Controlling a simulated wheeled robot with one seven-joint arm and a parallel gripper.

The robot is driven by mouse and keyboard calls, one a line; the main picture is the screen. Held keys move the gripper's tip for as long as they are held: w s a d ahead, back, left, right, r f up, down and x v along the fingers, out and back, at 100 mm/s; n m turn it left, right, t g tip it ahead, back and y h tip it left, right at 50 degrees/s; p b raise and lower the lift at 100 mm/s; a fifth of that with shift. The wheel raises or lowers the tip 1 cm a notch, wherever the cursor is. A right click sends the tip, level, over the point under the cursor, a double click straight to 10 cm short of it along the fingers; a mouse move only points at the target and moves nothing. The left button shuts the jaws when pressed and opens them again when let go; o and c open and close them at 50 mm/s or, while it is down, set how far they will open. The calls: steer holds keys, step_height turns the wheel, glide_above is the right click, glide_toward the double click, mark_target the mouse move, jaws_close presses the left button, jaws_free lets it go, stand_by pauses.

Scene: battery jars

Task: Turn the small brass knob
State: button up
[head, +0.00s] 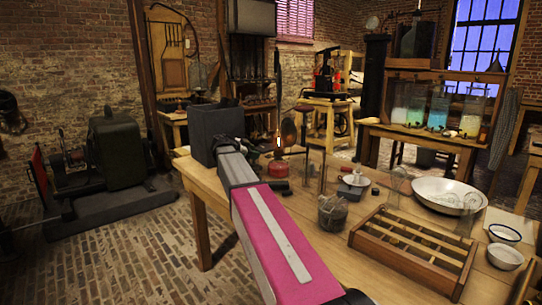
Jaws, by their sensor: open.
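I cannot make out a small brass knob in the head view; it is too small to tell or hidden. A small red-based lamp-like item (278,169) with a bright orange spot above it stands on the wooden table, just right of the far part of my arm. My pink and grey arm reaches from the bottom edge up and left over the table. My gripper does not show; the far end of the arm lies near a dark grey box (213,130).
Glass jars with coloured liquid (438,108) stand on a back table. Brick floor (125,262) is clear at left.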

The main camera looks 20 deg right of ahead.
mark_target(270, 155)
steer(key=x, duration=0.9)
steer(key=shift+d, duration=0.1)
jaws_close()
